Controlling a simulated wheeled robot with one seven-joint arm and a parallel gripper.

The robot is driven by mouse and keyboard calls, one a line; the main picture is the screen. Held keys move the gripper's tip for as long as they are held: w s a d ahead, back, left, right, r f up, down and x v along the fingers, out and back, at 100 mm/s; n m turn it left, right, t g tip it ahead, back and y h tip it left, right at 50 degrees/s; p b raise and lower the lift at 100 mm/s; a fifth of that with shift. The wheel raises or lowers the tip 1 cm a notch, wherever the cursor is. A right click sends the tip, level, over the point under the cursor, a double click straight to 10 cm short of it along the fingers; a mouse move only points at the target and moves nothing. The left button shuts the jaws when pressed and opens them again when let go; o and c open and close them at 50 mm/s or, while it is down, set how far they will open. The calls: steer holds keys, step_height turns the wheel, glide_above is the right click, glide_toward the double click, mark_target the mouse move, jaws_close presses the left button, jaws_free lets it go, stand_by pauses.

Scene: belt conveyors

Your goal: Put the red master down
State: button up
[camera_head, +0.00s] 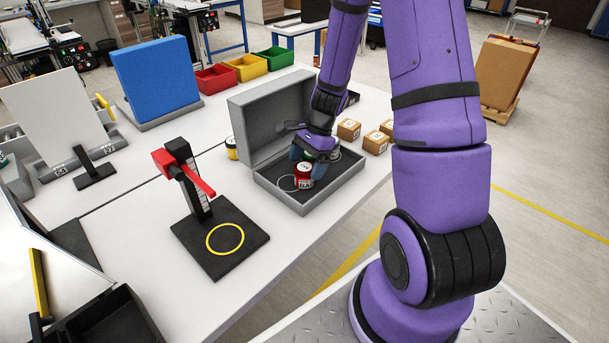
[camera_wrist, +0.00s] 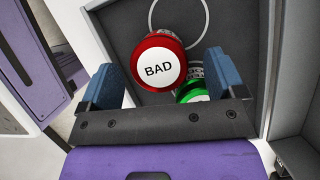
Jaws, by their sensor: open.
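The red master (camera_head: 303,177) is a small red can with a white top, standing upright in the open grey case (camera_head: 264,189). In the wrist view its top (camera_wrist: 160,66) reads "BAD". My gripper (camera_head: 312,152) is low inside the case, at the can. In the wrist view its two blue fingers (camera_wrist: 163,64) are spread, one on either side of the can, with gaps visible. A thin white ring marking (camera_wrist: 152,15) shows on the case floor by the red can.
The case's raised lid (camera_head: 262,125) stands behind. A yellow can (camera_head: 231,148) is left of the case. A black stand (camera_head: 218,258) with a yellow ring and red lever is front left. Small cardboard boxes (camera_head: 376,142) sit to the right. Coloured bins (camera_head: 246,68) are at the back.

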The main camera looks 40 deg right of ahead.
mark_target(305, 166)
steer(key=shift+x, duration=1.65)
steer(key=c, duration=1.3)
steer(key=shift+o, duration=0.2)
steer(key=shift+r, duration=0.15)
